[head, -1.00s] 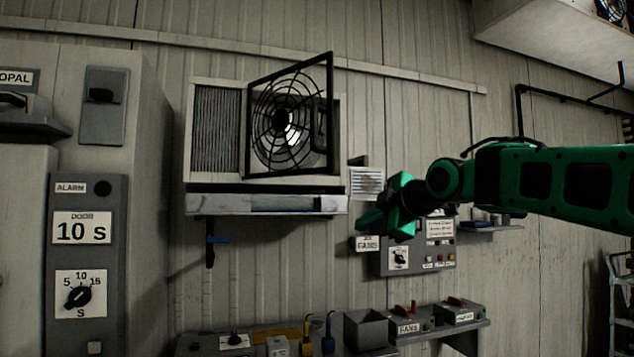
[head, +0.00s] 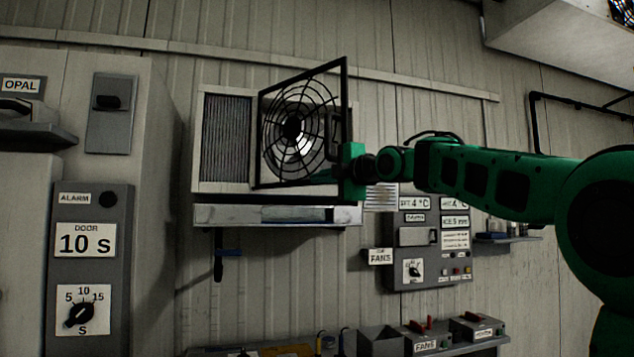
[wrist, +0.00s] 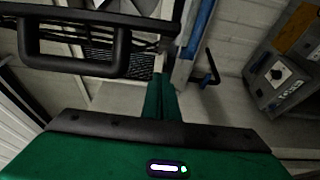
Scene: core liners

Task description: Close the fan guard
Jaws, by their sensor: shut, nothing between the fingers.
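The fan guard (head: 327,82) is a black square frame with a round wire grille, swung out at an angle from the white fan unit (head: 228,187) on the wall. The fan shows behind the grille. My green gripper (head: 352,172) is at the lower right of the guard, close to its free edge. In the wrist view my fingers (wrist: 162,98) are together and empty. The guard's black handle (wrist: 120,52) is just beyond and left of the fingertips there. I cannot tell whether the fingers touch the guard.
A metal tray-like ledge (head: 275,215) runs under the fan unit. A grey ALARM panel (head: 92,270) stands at left.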

